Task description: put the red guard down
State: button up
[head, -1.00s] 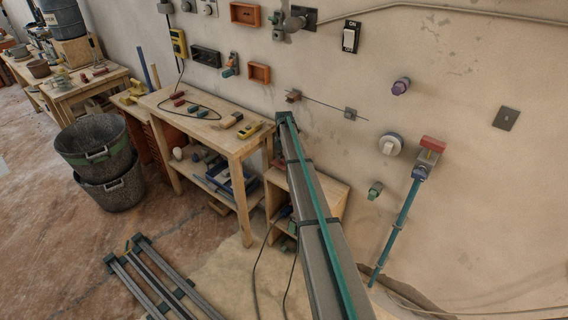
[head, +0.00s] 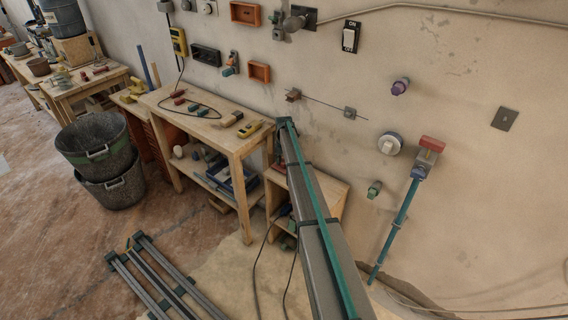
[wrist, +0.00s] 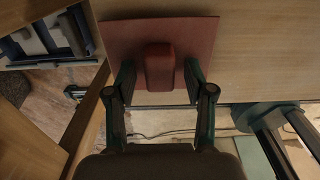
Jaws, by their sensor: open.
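The red guard is a flat red plate (wrist: 115,42) with a raised block-shaped red grip (wrist: 160,66) in its middle. In the wrist view it appears to lie flat on a pale wooden surface, near that surface's front edge. My gripper (wrist: 159,74) is open, with one dark finger on each side of the grip. A gap shows between each finger and the grip. In the head view I cannot make out the guard or my gripper; my own arm runs across the middle.
A wooden workbench (head: 187,119) with tools stands against the wall, with a low wooden shelf unit (head: 335,205) beside it. Dark buckets (head: 95,150) are stacked at left. The wall carries switches, boxes and a red-topped lever (head: 402,215). Floor is open at lower left.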

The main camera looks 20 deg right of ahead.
notch_tip(320, 180, up, 12)
jog(key=b, duration=0.3)
jog(key=s+a+f+m+g, duration=0.1)
jog(key=s+a+f+m, duration=0.4)
jog(key=s+f, duration=0.5)
jog(key=s+a+f+m+g, duration=0.1)
jog(key=s+a+f+m, duration=0.1)
jog(key=s+a+f, duration=0.8)
jog(key=s+a+f+m+g, duration=0.1)
jog(key=s+a+f+m, duration=0.25)
jog(key=s+f, duration=0.7)
jog(key=s+a+m+g, duration=0.1)
jog(key=s+a+m, duration=0.2)
jog(key=s, duration=1.1)
jog(key=s+a+m+g, duration=0.1)
jog(key=s+a+m, duration=0.2)
jog(key=s, duration=1.2)
jog(key=s+a+m+g, duration=0.1)
jog(key=s+a+m, duration=0.2)
jog(key=s+m, duration=0.4)
jog(key=s, duration=0.8)
jog(key=shift+f+g, duration=0.35)
jog(key=shift+g, duration=0.05)
